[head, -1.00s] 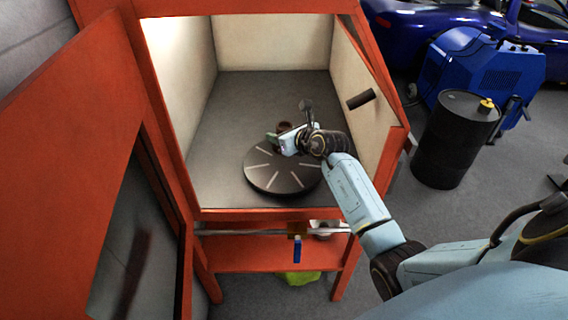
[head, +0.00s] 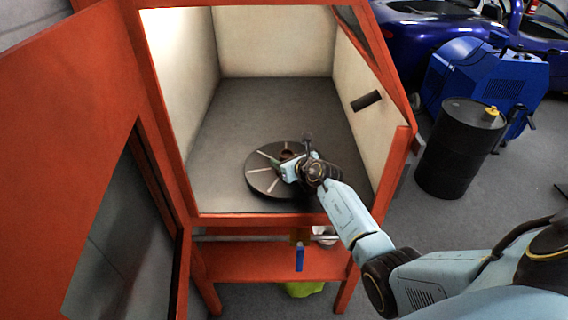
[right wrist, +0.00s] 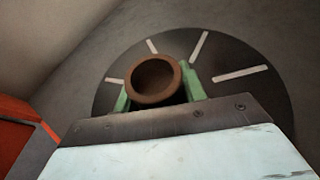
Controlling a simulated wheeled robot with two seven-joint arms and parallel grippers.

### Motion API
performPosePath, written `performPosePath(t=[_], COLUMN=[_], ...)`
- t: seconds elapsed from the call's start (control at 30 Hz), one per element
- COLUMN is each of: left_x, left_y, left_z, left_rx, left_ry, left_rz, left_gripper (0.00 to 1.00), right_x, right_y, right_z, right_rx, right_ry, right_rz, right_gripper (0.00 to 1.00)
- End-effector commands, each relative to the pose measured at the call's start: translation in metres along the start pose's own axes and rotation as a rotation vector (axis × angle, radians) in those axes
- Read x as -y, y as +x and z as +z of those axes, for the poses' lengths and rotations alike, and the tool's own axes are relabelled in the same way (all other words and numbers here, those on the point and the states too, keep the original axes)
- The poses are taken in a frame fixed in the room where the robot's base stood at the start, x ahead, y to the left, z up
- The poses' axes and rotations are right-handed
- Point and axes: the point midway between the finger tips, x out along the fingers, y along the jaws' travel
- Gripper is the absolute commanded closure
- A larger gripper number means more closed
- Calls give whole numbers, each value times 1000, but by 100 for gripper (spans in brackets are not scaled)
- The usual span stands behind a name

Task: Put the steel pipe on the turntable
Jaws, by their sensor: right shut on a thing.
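The steel pipe (head: 287,154) is a short, rusty brown tube with an open round end. It stands roughly upright between the green fingers of my right gripper (head: 281,160), which is shut on it. The pipe's round mouth (right wrist: 155,79) shows clearly in the right wrist view. The turntable (head: 262,182) is a dark round disc with pale radial marks on the cabinet floor. The pipe is over the turntable, near its middle. I cannot tell whether its hidden lower end touches the disc. My left gripper is not in view.
An orange cabinet (head: 270,220) with pale inner walls encloses the turntable. Its door (head: 60,110) hangs open at the left. A dark cylinder (head: 366,100) sticks out from the right inner wall. A black drum (head: 455,150) and a blue machine (head: 490,80) stand outside at the right.

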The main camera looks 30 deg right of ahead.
Motion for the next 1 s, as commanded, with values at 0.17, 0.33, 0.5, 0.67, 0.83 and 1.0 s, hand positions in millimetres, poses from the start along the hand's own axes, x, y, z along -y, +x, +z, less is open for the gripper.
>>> performPosePath(t=[0.17, 0.33, 0.5, 0.67, 0.83, 1.0], left_x=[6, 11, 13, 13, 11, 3], left_y=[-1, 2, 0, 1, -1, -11], left_z=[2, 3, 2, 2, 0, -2], left_rx=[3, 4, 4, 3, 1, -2], left_ry=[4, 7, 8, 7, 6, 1], left_rz=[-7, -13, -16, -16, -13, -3], left_gripper=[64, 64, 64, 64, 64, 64], right_x=[0, 1, 0, 0, 0, 0], right_y=[0, 1, 1, 1, 0, -17], right_z=[4, 0, -1, -1, 3, 3], right_rx=[6, 5, 2, 2, 3, 1], right_ry=[-1, -1, 0, 0, 0, -1], right_rz=[-1, -1, 0, 0, 0, -1], right_gripper=[93, 93, 37, 37, 37, 37])
